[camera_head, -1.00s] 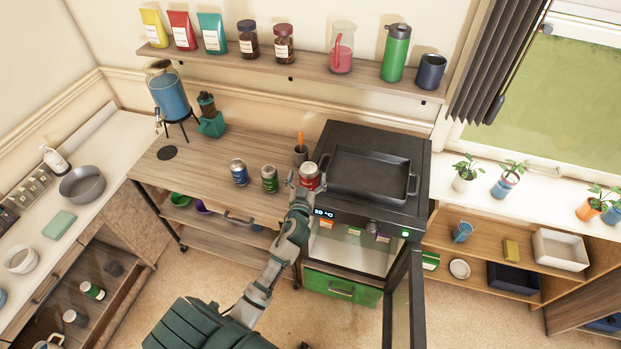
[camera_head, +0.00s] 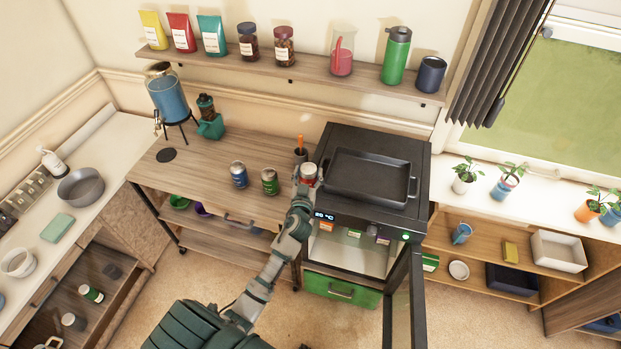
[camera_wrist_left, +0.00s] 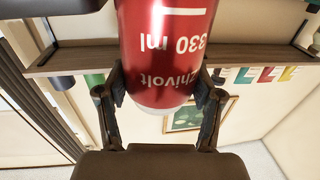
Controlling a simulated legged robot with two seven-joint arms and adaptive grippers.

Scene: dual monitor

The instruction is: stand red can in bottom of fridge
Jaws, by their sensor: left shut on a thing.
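The red can (camera_head: 309,171) is held in my left gripper (camera_head: 306,182), beside the top left edge of the fridge (camera_head: 365,232). In the left wrist view the red can (camera_wrist_left: 168,50) sits between the two fingers of my left gripper (camera_wrist_left: 163,92), which touch its sides. The fridge is a black cabinet with its door (camera_head: 404,300) swung open toward me. Its lit inside shows below a display, with a pale bottom. My arm covers part of its left side. My right gripper is not in view.
A black tray (camera_head: 368,177) lies on the fridge top. A blue can (camera_head: 239,174) and a green can (camera_head: 270,182) stand on the wooden counter (camera_head: 205,160) to the left. A cup with an orange-handled tool (camera_head: 300,153) stands behind my gripper. A green drawer (camera_head: 341,289) is under the fridge.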

